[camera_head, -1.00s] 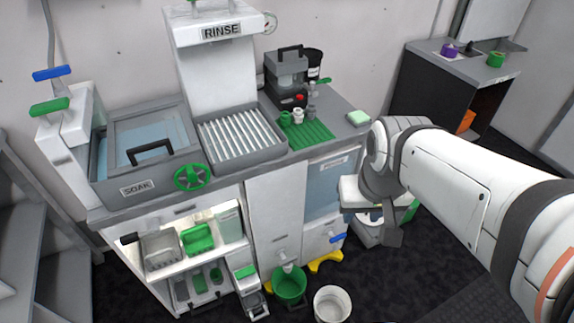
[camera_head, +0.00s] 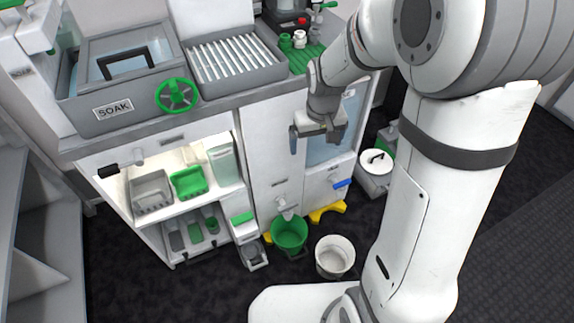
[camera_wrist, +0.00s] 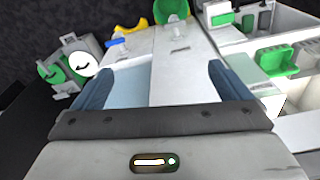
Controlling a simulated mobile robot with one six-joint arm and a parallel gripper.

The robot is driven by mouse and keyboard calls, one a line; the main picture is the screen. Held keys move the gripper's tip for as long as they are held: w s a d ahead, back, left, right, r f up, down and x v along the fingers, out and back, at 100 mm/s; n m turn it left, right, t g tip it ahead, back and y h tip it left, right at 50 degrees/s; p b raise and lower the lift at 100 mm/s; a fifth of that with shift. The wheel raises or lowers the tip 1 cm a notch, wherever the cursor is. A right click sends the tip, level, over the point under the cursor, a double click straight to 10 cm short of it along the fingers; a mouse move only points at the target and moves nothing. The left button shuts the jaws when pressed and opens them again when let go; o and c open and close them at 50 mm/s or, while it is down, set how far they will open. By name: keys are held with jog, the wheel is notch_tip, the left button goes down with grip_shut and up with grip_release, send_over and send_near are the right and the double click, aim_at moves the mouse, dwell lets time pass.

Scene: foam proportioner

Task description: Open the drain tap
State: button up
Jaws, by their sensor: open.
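The pictures do not label which tap is the drain tap. A tap with a blue lever (camera_head: 342,184) sits low on the cabinet front. It also shows in the wrist view (camera_wrist: 116,42). A grey tap (camera_head: 284,206) points down over a green bucket (camera_head: 289,234). A black-handled valve (camera_head: 110,170) sticks out under the SOAK basin (camera_head: 110,110). My gripper (camera_head: 316,140) is open and empty in front of the cabinet's upper front, above the blue-lever tap and apart from it. In the wrist view my two blue fingers (camera_wrist: 160,85) are spread wide.
A white bucket (camera_head: 335,256) stands beside the green one. Yellow feet (camera_head: 327,212) jut out at the floor. A lidded white container (camera_head: 375,165) stands right of the cabinet. A green handwheel (camera_head: 176,96) projects from the counter front. Open shelves (camera_head: 185,190) hold baskets.

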jog(key=n+b, duration=0.1)
jog(key=b, duration=0.7)
send_over(288, 205)
jog(key=s+d, duration=0.2)
notch_tip(288, 205, down, 24)
jog(key=f, duration=0.1)
jog(key=shift+n+g, duration=0.6)
jog(key=f+b, duration=0.2)
jog(key=f, duration=0.4)
jog(key=w+a+f+b, duration=0.1)
jog(key=f, duration=0.5)
jog(key=w+a+f+b, duration=0.1)
jog(key=f+b, duration=0.1)
jog(key=f, duration=0.4)
jog(key=shift+f+b, duration=0.15)
jog(key=shift+b, duration=0.2)
jog(key=c, duration=0.9)
jog(key=shift+d, duration=0.2)
jog(key=shift+c, duration=0.4)
jog(key=shift+a, duration=0.15)
